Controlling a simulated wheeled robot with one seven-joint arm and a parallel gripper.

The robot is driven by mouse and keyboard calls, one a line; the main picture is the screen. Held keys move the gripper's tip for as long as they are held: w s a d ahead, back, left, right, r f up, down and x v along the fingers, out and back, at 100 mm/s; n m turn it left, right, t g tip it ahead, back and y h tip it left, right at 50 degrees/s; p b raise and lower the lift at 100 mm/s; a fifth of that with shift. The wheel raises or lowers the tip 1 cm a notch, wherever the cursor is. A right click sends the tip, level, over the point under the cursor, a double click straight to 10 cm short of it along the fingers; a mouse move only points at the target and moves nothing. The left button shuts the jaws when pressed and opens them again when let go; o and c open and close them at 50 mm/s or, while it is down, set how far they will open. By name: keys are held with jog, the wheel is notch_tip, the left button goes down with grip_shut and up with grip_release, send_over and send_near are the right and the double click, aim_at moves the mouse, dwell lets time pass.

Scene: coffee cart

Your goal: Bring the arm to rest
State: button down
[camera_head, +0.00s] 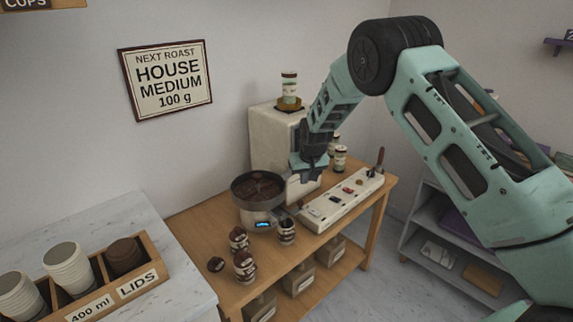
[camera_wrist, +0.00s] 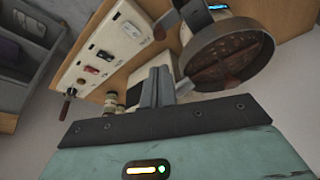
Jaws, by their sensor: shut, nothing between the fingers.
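My gripper (camera_head: 309,174) hangs from my mint-green arm in the head view, over the wooden table, just right of the round dark pan (camera_head: 258,188). In the wrist view my gripper's fingers (camera_wrist: 157,77) are together with nothing between them. The pan, holding brown contents, sits on a scale with a lit blue display and also shows in the wrist view (camera_wrist: 228,55). The gripper appears apart from the pan; its exact height above the table is hard to tell.
A white switch panel (camera_head: 340,201) lies right of the gripper. A pale boxy machine (camera_head: 270,140) stands behind. Several brown-and-white jars (camera_head: 244,266) stand at the table's front. A cup-and-lid holder (camera_head: 152,268) is on the left counter. Grey shelves (camera_head: 422,235) stand right.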

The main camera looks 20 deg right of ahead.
jog(key=s+a+r+n+g+y, duration=0.1)
jog(key=s+a+r, duration=0.45)
jog(key=s, duration=0.25)
jog(key=s+a+r+n+g, duration=0.1)
jog(key=s+a+r+n, duration=0.1)
jog(key=s+a+r, duration=0.35)
jog(key=s+a+r+n+g+y, duration=0.1)
jog(key=s+a+r, duration=0.2)
jog(key=s+a, duration=0.55)
jog(key=s+d+r+n, duration=0.1)
jog(key=s+d+n, duration=0.1)
jog(key=s, duration=1.1)
jog(key=s+d+r+n+g+h+b, duration=0.1)
jog(key=s+d+n, duration=0.1)
jog(key=s, duration=1.1)
jog(key=shift+s+d, duration=0.3)
jog(key=shift+d, duration=0.25)
